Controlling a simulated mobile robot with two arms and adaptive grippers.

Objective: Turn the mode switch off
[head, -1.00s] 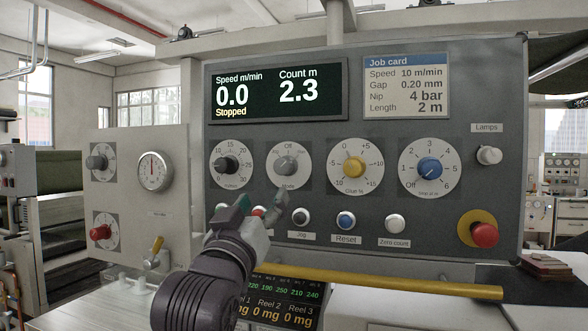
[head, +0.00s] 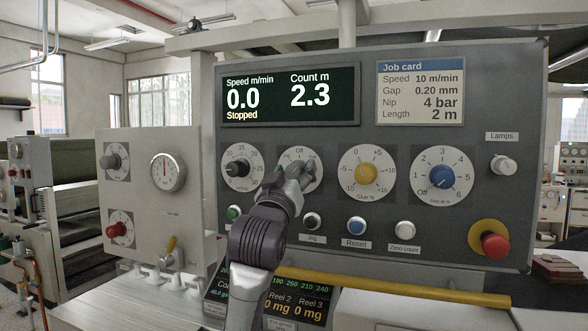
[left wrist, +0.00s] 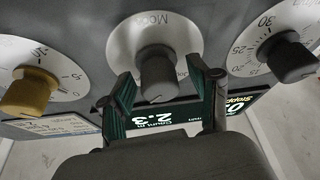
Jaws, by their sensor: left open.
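The mode switch (head: 296,172) is a grey knob on a white round dial below the count display, with "Off" at the dial's top. My left gripper (head: 285,178) is in front of it and hides part of the knob and the lower dial. In the left wrist view the mode knob (left wrist: 157,78) appears upside down between the two green-padded fingers of my left gripper (left wrist: 163,98). The fingers are open, one on each side of the knob; I cannot tell whether they touch it. My right gripper is not in view.
A dark speed knob (head: 238,170) is left of the mode dial and a yellow glue knob (head: 366,174) is right of it. Buttons, including the blue reset button (head: 356,225), sit below. A red emergency stop (head: 494,244) is at lower right. A yellow rail (head: 400,287) runs below the panel.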

